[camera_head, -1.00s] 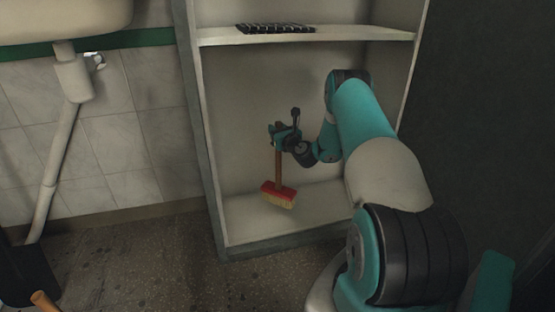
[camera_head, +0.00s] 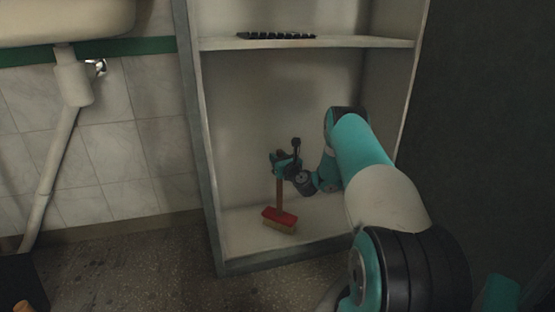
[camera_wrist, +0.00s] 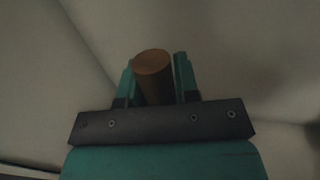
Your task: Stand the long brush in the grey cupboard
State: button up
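The long brush (camera_head: 280,214) has a red head with pale bristles and a brown wooden handle. It is upright, head down, inside the lower compartment of the grey cupboard (camera_head: 212,215). Its bristles are at or just above the cupboard floor; I cannot tell if they touch. My gripper (camera_head: 280,165) is around the upper part of the handle. In the wrist view the round handle end (camera_wrist: 152,63) stands between the two teal fingers of my gripper (camera_wrist: 157,85). The fingers look closed on it.
A shelf (camera_head: 350,43) with a dark slatted item (camera_head: 276,36) on it spans the cupboard above my arm. A basin (camera_head: 65,20) with a drain pipe (camera_head: 50,180) is at the left. A dark wall or panel stands close on the right. The cupboard has a low front edge.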

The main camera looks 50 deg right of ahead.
jog(key=o, duration=0.4)
jog(key=shift+c, duration=0.2)
